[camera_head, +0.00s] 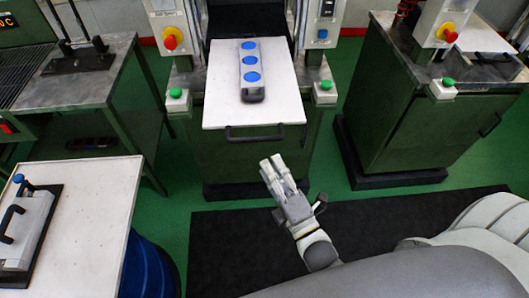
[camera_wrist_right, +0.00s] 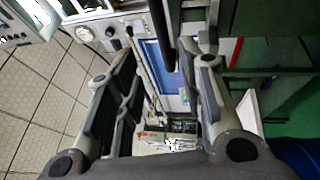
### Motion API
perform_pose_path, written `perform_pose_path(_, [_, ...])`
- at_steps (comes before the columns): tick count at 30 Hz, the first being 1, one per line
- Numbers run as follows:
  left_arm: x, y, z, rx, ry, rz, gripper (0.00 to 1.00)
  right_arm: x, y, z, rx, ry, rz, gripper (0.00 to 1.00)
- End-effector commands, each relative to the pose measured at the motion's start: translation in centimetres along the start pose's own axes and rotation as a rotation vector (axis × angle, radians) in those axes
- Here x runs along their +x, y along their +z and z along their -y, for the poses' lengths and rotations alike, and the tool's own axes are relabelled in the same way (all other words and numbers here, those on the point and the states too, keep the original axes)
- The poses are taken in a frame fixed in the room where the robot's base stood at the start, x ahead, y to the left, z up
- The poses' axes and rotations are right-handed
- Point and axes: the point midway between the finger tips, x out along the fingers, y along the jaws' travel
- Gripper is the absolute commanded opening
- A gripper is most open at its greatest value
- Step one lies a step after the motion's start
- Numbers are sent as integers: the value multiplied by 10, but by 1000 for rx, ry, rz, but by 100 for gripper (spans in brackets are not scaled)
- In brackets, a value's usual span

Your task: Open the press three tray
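A white press tray (camera_head: 225,95) extends forward from the green press in the middle of the head view. A black bar handle (camera_head: 255,138) is on its front edge. A grey mould (camera_head: 252,90) with three blue round spots lies on the tray. My right gripper (camera_head: 272,163) is just below and in front of the handle in the head view, apart from it there. In the right wrist view its two fingers (camera_wrist_right: 167,55) are spread, and a dark bar (camera_wrist_right: 163,30) shows between them; I cannot tell if it is the handle. My left gripper is not in view.
A second green press (camera_head: 425,100) stands at the right, and a metal bench (camera_head: 80,85) at the left. A white table (camera_head: 90,205) with a mould fixture (camera_head: 25,230) is at the lower left. A black mat (camera_head: 225,240) covers the floor below the gripper.

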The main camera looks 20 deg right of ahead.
Motion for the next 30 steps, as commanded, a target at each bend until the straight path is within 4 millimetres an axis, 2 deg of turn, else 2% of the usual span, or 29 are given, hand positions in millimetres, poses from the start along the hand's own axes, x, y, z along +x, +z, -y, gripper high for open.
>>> perform_pose_path(3, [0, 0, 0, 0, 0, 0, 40, -13, 0, 0, 0, -2, 0, 35])
perform_pose_path(7, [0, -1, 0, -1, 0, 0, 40, -20, 0, 0, 0, 0, 0, 35])
perform_pose_path(25, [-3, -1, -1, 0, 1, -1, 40, -21, -1, 1, 4, -3, -1, 35])
perform_pose_path(28, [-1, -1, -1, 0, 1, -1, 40, -23, -4, 21, 50, -43, -4, 35])
perform_pose_path(30, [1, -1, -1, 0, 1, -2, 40, -28, -8, 51, 122, -108, -6, 35])
